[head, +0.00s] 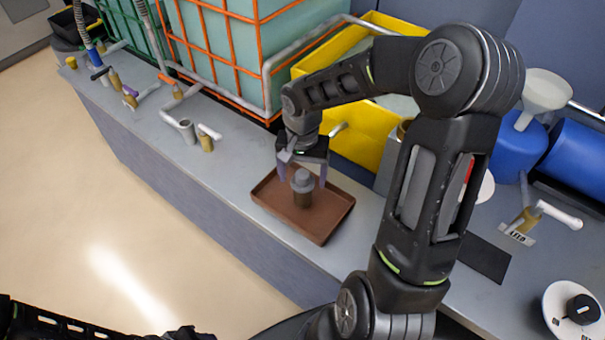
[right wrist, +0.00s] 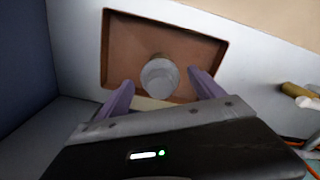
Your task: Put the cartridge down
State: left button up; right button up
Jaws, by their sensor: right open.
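The cartridge (head: 303,190), with a grey cap and a darker brownish body, stands upright in the brown tray (head: 325,228). In the right wrist view the grey cap of the cartridge (right wrist: 160,77) shows from above, with the tray (right wrist: 122,90) around it. My right gripper (head: 303,178) is open, its purple fingers on either side of the cartridge near its cap. In the right wrist view the fingers (right wrist: 160,92) are spread with gaps to the cap. Part of my left arm shows at the bottom left; its gripper's fingers cannot be made out.
A yellow bin (head: 362,137) and a caged tank (head: 235,50) stand behind the tray. Blue drums (head: 575,155) and a white funnel (head: 545,92) are at right. The counter's front edge runs close to the tray.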

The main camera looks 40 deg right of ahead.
jog(key=shift+r, duration=0.25)
notch_tip(320, 180, up, 12)
jog(key=p, duration=0.1)
jog(key=shift+f, duration=0.15)
dwell(0.9)
